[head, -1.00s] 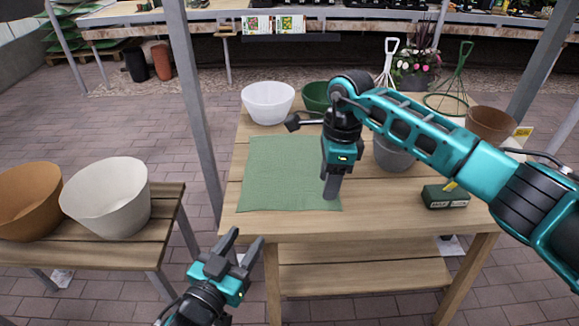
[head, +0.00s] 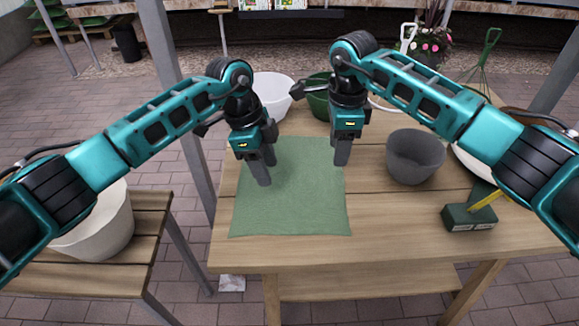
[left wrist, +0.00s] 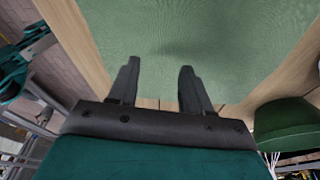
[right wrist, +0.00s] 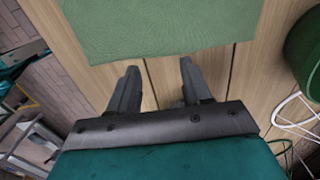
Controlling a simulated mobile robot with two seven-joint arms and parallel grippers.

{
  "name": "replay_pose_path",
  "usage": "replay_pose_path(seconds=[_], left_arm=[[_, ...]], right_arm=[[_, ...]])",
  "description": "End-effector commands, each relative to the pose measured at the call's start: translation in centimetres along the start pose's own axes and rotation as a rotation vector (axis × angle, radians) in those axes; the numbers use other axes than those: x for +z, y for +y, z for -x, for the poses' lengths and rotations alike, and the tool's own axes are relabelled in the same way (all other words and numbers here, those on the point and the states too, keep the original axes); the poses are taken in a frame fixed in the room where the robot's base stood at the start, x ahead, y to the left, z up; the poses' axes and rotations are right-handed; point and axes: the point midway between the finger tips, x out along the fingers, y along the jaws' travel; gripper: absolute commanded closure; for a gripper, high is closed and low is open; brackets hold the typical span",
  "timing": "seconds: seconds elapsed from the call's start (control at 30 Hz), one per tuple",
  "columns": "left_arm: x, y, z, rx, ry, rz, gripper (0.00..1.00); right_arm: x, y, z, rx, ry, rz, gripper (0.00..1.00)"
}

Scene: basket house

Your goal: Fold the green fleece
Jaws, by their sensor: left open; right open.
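The green fleece (head: 290,208) lies flat and spread out on the wooden table. My left gripper (head: 266,175) is open above the left part of the fleece, pointing down; in the left wrist view its fingers (left wrist: 158,88) are apart with fleece (left wrist: 200,35) beyond them. My right gripper (head: 341,156) is open at the fleece's right edge, near its far corner. In the right wrist view its fingers (right wrist: 158,84) are over bare wood, with the fleece (right wrist: 160,25) just past them. Neither gripper holds anything. The far left of the fleece is partly hidden by my left arm.
On the table (head: 390,225) stand a white bowl (head: 273,92), a green pot (head: 318,103), a grey pot (head: 414,158) and a green box (head: 468,218) with a yellow part. Bare wood lies right of the fleece. A side table with a cream pot (head: 105,230) stands left.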

Motion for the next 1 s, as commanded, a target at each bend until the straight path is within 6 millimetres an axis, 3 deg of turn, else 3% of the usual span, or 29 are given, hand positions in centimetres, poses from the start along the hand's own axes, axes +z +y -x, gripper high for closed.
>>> replay_pose_path(seconds=[0.1,0.23,0.7,1.0], left_arm=[[3.2,-1.5,2.8,-0.037,-0.179,0.114,0.51],[4.7,-1.9,3.6,-0.053,-0.253,0.171,0.51],[6.3,-2.1,-2.6,-0.052,-0.256,0.174,0.51],[6.7,-2.2,-3.8,-0.055,-0.254,0.172,0.51]], right_arm=[[0.0,0.0,0.0,0.000,0.000,0.000,0.51],[0.0,0.0,-0.4,0.001,0.000,0.000,0.51],[0.1,0.1,-6.8,0.002,-0.001,-0.001,0.51],[0.0,0.0,-8.0,-0.001,-0.001,-0.001,0.51]])
